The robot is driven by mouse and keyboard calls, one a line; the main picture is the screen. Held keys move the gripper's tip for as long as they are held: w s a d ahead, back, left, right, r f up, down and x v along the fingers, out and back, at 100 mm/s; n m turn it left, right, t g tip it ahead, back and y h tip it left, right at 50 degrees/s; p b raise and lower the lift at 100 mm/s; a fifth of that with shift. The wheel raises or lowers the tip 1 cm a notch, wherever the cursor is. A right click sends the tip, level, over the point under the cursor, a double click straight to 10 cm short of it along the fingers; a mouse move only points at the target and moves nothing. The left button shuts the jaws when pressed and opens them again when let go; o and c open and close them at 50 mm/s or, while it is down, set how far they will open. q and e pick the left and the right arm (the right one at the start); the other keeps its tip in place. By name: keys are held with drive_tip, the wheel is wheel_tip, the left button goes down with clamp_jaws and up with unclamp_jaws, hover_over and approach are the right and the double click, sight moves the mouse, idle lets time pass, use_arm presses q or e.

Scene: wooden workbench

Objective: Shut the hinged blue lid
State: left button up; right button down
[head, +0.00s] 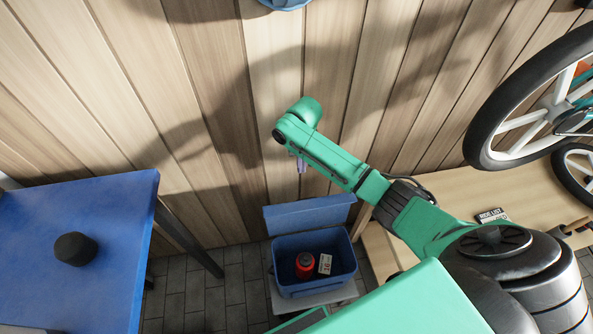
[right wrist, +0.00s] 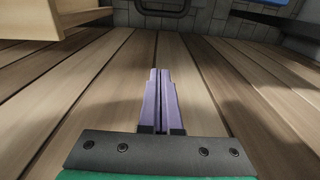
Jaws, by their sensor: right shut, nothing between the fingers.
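A blue box (head: 289,287) stands low between the tables, in the lower middle of the head view. Its hinged blue lid (head: 308,215) is raised at the back, so the inside shows. A red and black round object (head: 305,264) and a white card with dark print (head: 325,263) are in the box. My right gripper (head: 302,166) is above and behind the lid, near the wooden wall, apart from the box. In the right wrist view its purple fingers (right wrist: 160,95) are together with nothing between them. My left gripper is not in view.
A blue table (head: 60,230) with a dark round object (head: 75,249) stands at the left. A wooden bench (head: 470,192) is at the right, with bicycle wheels (head: 528,105) above it. The plank wall (head: 215,110) rises behind the box. Grey tiled floor (head: 205,300) lies left of it.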

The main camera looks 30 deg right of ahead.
sight(307, 211)
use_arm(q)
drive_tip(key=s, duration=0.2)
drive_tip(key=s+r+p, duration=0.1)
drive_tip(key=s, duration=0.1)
use_arm(e)
drive_tip(key=s+f, duration=0.4)
drive_tip(key=f, duration=0.3)
drive_tip(key=shift+s+a+f, duration=0.2)
drive_tip(key=shift+a+f, duration=0.05)
drive_tip(key=shift+a, duration=0.2)
